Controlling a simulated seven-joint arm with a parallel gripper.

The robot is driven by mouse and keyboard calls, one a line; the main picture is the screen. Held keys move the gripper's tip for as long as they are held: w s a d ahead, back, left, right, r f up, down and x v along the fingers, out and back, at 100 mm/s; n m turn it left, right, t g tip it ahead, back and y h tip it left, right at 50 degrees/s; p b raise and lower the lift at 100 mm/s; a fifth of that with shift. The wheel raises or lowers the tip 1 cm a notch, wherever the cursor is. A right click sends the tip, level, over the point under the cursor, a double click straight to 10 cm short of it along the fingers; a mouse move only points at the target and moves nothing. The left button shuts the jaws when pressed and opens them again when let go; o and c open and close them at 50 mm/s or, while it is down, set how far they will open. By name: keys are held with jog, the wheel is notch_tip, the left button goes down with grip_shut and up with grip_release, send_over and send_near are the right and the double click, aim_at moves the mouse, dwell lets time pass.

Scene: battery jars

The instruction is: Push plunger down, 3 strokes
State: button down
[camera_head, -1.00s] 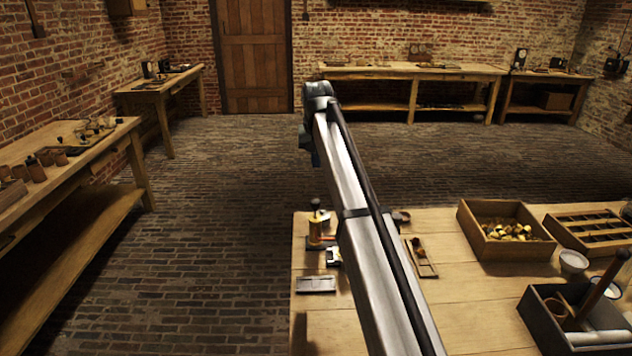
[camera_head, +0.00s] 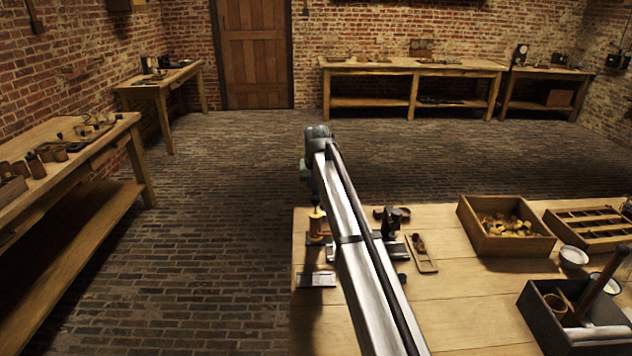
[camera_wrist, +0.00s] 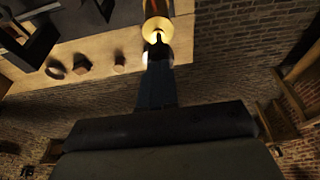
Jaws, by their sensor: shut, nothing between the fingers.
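Whether the tips touch the plunger cannot be told. In the head view my arm hides most of the gripper and part of the table beside the device.
A black stand (camera_head: 392,222) and a small wooden piece (camera_head: 421,254) are right of my arm. A flat metal plate (camera_head: 316,279) lies in front of the device. A wooden box of brass pieces (camera_head: 466,225), a divided tray (camera_head: 552,220) and a dark box (camera_head: 535,318) are farther right.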

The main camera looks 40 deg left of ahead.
jog(key=shift+f, duration=0.2)
jog(key=shift+f, duration=1.3)
notch_tip(320, 180, up, 4)
jog(key=shift+r, duration=0.2)
jog(key=v, duration=1)
jog(key=shift+d, duration=0.1)
